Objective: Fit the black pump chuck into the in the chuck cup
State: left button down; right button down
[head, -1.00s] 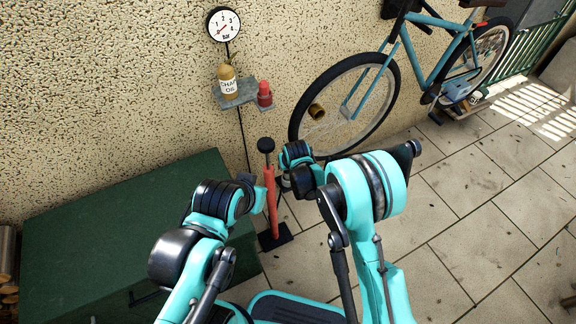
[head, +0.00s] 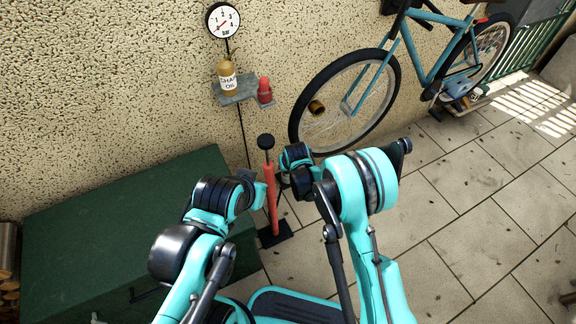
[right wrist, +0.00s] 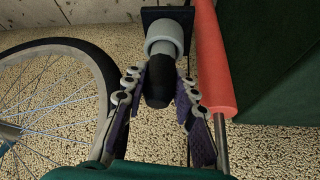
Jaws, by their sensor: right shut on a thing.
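In the right wrist view, the black pump chuck (right wrist: 157,88) is between the two fingers of my right gripper (right wrist: 160,92), which is shut on it. The pale grey chuck cup (right wrist: 168,36) is just beyond, on a dark plate (right wrist: 178,15). The chuck's far end lines up with the cup's mouth and seems to meet it; I cannot tell how deep it sits. The red pump (head: 271,195) stands upright in the head view. My left gripper (head: 258,190) is beside the pump; its fingers are too small to read. My right arm hides chuck and cup there.
A green chest (head: 110,215) stands at the left. A blue bicycle (head: 435,50) leans by the wall, its front wheel (head: 345,105) close behind my right arm.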

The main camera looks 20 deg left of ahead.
jog(key=shift+f, duration=0.65)
jog(key=c, duration=1.1)
grip_release()
jog(key=v, duration=1.2)
jog(key=shift+d+r, duration=0.1)
